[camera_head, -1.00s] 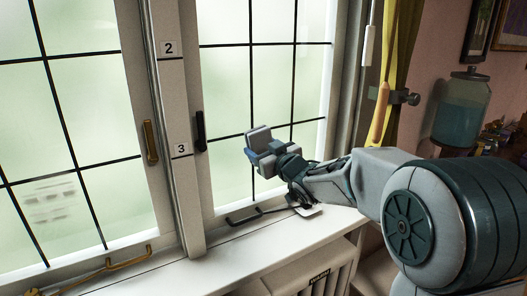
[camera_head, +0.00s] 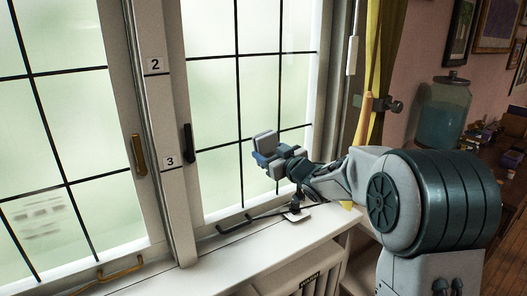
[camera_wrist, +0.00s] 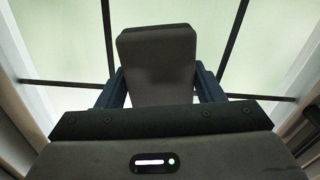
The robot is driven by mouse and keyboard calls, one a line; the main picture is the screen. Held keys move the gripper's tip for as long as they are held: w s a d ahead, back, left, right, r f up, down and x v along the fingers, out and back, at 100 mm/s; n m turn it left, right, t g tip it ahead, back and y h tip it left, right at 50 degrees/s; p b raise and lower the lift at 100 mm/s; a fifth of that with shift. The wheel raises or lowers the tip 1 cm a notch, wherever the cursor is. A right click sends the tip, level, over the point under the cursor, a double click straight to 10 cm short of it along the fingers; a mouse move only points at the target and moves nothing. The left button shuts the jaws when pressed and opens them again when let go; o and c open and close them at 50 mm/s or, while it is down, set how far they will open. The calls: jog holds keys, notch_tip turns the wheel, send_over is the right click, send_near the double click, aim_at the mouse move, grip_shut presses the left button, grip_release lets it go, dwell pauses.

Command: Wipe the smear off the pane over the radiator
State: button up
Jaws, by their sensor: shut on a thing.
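My gripper (camera_head: 268,158) is in front of the lower part of the right window (camera_head: 213,115), above the sill. It is shut on a grey block-like pad (camera_head: 265,139), which also shows upright between the blue fingers in the wrist view (camera_wrist: 158,65). I cannot tell whether the pad touches the glass. Grey streaky marks, a smear (camera_head: 38,215), show on a lower pane of the left window (camera_head: 95,215), well left of my gripper. The ribbed radiator (camera_head: 318,284) is below the sill at the bottom, partly cut off, with a dark label.
A black handle (camera_head: 188,143) and a brass handle (camera_head: 139,155) stand out from the frames. Stay bars, one dark (camera_head: 250,219) and one brass (camera_head: 122,269), lie along the sill (camera_head: 215,262). A yellow curtain (camera_head: 378,75) and a jar of blue-green liquid (camera_head: 443,112) are at right.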

aim_at(245, 153)
jog(key=shift+w+d+p, duration=0.9)
jog(key=shift+w+d, duration=0.4)
jog(key=shift+d, duration=0.6)
jog(key=shift+s+a+f+b, duration=0.1)
jog(key=shift+s+a+b, duration=0.5)
jog(key=shift+a, duration=0.3)
jog(key=shift+s+a+r+b, duration=0.1)
jog(key=shift+s+a+b, duration=0.55)
jog(key=shift+a, duration=0.25)
jog(key=shift+s+a+f+b, duration=0.1)
jog(key=shift+s+a+b, duration=0.5)
jog(key=shift+a, duration=0.3)
jog(key=shift+s+a, duration=0.3)
jog(key=shift+a, duration=0.05)
jog(key=shift+s+a+b, duration=0.35)
jog(key=shift+a+b, duration=0.15)
jog(key=shift+a, duration=0.05)
jog(key=shift+s+a+b, duration=0.3)
jog(key=shift+a+b, duration=0.15)
jog(key=shift+a, duration=0.05)
jog(key=shift+s+a, duration=0.2)
jog(key=shift+a, duration=0.15)
jog(key=shift+s, duration=0.1)
jog(key=shift+v, duration=2.9)
jog(key=shift+d, duration=0.1)
